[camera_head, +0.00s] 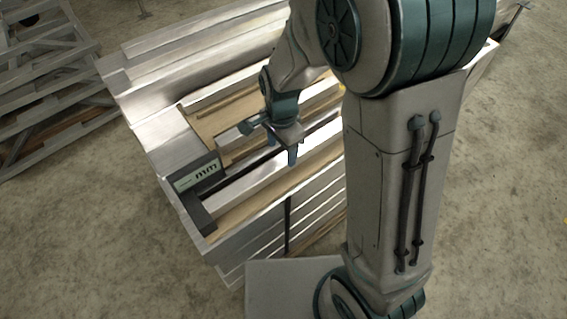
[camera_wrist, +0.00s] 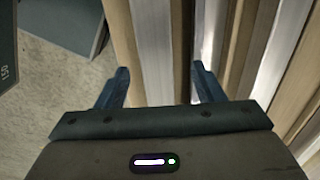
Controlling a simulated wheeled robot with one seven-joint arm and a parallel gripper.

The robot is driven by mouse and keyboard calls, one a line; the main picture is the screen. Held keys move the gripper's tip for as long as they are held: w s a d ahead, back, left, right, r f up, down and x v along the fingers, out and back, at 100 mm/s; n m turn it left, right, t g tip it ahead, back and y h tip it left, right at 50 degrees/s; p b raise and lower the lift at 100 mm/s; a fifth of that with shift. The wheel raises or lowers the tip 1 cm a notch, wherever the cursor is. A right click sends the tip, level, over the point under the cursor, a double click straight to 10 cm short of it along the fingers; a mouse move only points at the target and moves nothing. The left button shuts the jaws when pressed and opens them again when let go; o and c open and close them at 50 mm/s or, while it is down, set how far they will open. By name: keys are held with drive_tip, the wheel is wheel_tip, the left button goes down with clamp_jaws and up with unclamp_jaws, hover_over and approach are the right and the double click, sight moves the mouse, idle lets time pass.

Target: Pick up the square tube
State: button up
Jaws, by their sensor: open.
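Long silver metal tubes lie side by side on the aluminium trailer stack, with tan wooden strips between them. My gripper is open and empty, pointing down above the stack. In the wrist view a silver bar (camera_wrist: 153,50) lies between the two fingers, lined up along them, with wood on both sides. I cannot tell whether the fingertips reach down beside it, or whether it is the same tube.
A dark box with a pale label (camera_head: 197,175) sits at the stack's near left end. Another rack of metal frames (camera_head: 50,75) stands at the far left. Concrete floor (camera_head: 90,240) is clear at the lower left. My arm hides the right side of the stack.

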sight(284, 159)
drive_tip(key=f, duration=0.2)
drive_tip(key=f+b, duration=0.1)
drive_tip(key=f, duration=0.1)
drive_tip(key=shift+s+d+f, duration=0.1)
drive_tip(key=shift+d+f, duration=0.1)
drive_tip(key=shift+f, duration=0.1)
drive_tip(key=shift+c, duration=0.3)
drive_tip(key=shift+r, duration=0.1)
clamp_jaws()
